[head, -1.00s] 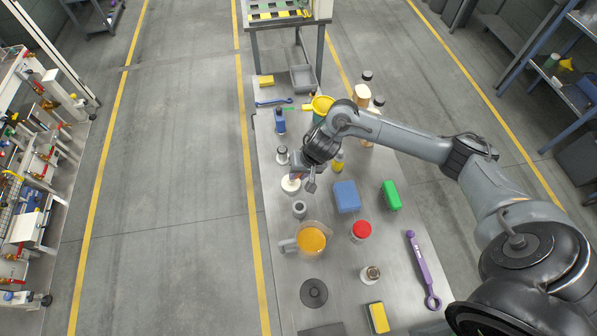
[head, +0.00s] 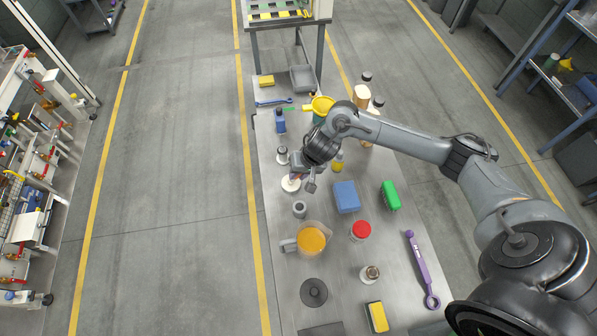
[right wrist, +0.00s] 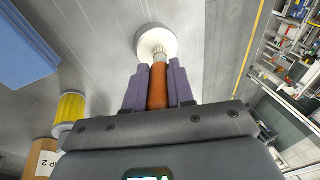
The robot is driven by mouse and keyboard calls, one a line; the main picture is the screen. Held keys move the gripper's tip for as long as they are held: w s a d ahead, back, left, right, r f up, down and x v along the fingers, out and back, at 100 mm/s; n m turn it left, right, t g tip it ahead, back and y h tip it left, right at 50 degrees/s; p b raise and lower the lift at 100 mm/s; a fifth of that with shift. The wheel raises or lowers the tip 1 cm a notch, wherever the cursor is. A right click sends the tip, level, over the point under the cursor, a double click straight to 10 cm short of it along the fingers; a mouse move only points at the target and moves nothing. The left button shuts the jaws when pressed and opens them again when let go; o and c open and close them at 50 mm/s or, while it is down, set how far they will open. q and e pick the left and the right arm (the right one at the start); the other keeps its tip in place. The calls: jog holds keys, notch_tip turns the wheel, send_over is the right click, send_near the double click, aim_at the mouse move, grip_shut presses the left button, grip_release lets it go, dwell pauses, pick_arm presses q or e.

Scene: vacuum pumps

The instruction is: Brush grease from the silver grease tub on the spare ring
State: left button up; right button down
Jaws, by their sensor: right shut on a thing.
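My right gripper (right wrist: 155,75) is shut on the orange-brown handle of a brush (right wrist: 157,92). In the head view, this gripper (head: 302,178) is just right of a round, pale-topped tub (head: 290,184), which seems to be the grease tub. In the right wrist view, the brush's metal collar and bristles point at the cream-white face of this tub (right wrist: 156,42). The bristles overlap its face; I cannot tell whether they touch. A dark round disc with a raised centre (head: 313,292) lies nearer on the table; I cannot tell if it is the spare ring. My left gripper is not in view.
On the metal table stand a small silver pot (head: 300,209), a jug of orange stuff (head: 311,241), a red-lidded jar (head: 361,230), a blue block (head: 347,196) and a green block (head: 390,195). A purple wrench (head: 419,266) lies at the right. Bare table surrounds the disc.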

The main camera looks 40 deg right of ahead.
jog(key=shift+s+f, duration=0.1)
dwell(1.0)
dwell(0.4)
jog(key=shift+p, duration=0.35)
notch_tip(320, 180, up, 3)
jog(key=p, duration=0.4)
jog(key=shift+r+p, duration=0.2)
jog(key=shift+p, duration=0.1)
notch_tip(320, 180, up, 4)
jog(key=p, duration=0.5)
jog(key=shift+f, duration=0.15)
